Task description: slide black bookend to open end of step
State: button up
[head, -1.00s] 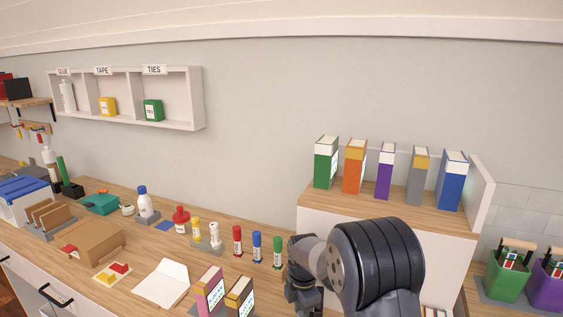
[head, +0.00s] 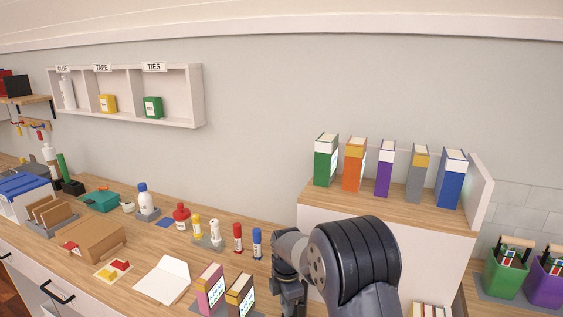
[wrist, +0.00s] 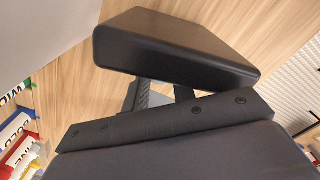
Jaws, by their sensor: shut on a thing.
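The black bookend (wrist: 175,48) shows as a smooth dark block at the top of the wrist view, tilted in the picture. My gripper (wrist: 161,94) is shut on it, with its two grey fingers mostly hidden under the block and the palm. In the head view my gripper (head: 290,296) is in front of the step's left end, mostly hidden by my arm, and the bookend cannot be made out there. The step (head: 325,207) has a wooden top and a white side. Its left end is open and a white panel closes its right end.
Green (head: 325,165), orange (head: 353,168), purple (head: 384,172), grey (head: 417,178) and blue (head: 450,182) books stand spaced on the step. Red (head: 238,238) and blue (head: 257,243) markers stand left of my arm. Pink (head: 210,290) and dark (head: 240,295) boxes stand in front.

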jog(key=shift+w+a+p, duration=0.15)
jog(key=shift+w+a, duration=0.05)
jog(key=shift+a, duration=0.5)
jog(key=shift+w+a+p, duration=0.15)
jog(key=shift+w+a, duration=0.05)
jog(key=shift+a, duration=0.45)
jog(key=o, duration=1.5)
notch_tip(320, 180, up, 10)
jog(key=p, duration=0.6)
jog(key=shift+p, duration=0.3)
notch_tip(320, 180, down, 9)
jog(key=b, duration=0.6)
jog(key=shift+f, duration=0.2)
